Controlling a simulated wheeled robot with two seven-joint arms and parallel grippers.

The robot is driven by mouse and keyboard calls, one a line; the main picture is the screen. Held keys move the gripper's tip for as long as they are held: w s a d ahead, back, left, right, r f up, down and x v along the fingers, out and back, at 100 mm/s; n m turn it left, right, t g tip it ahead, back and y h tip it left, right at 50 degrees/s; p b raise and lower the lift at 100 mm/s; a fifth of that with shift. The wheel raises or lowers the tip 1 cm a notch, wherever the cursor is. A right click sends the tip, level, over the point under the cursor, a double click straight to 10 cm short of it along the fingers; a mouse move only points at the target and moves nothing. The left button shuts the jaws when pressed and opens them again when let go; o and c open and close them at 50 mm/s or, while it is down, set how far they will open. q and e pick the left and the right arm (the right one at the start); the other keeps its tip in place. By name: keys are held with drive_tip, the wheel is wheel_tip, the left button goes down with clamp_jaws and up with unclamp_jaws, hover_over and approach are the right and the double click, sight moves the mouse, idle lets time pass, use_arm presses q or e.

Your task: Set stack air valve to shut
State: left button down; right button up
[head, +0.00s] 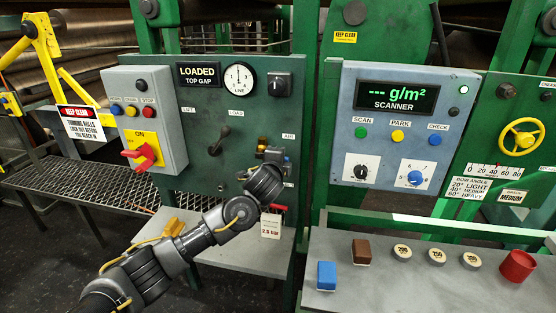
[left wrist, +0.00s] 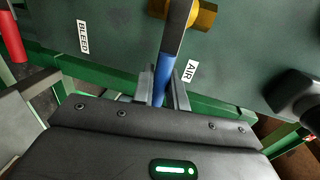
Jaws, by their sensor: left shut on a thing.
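The stack air valve has a brass body (left wrist: 200,14) and a lever with a blue sleeve (left wrist: 164,72), seen in the left wrist view beside the AIR label (left wrist: 190,71). My left gripper (left wrist: 165,92) is shut on the blue lever, one finger on each side of it. In the head view my left gripper (head: 268,178) is at the lower right of the green panel, below the AIR label (head: 289,136), and hides part of the valve. My right gripper does not show.
A red handle (left wrist: 13,40) near the BLEED label (left wrist: 83,37) is left of my gripper in the wrist view. A hanging tag (head: 271,226) is below it in the head view. The scanner box (head: 392,128) is to the right, the switch box (head: 146,120) to the left.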

use_arm(q)
drive_tip(key=shift+f, duration=0.2)
idle(0.4)
drive_tip(key=c, duration=1.5)
unclamp_jaws()
drive_tip(key=shift+o, duration=0.2)
drive_tip(key=shift+r, duration=0.1)
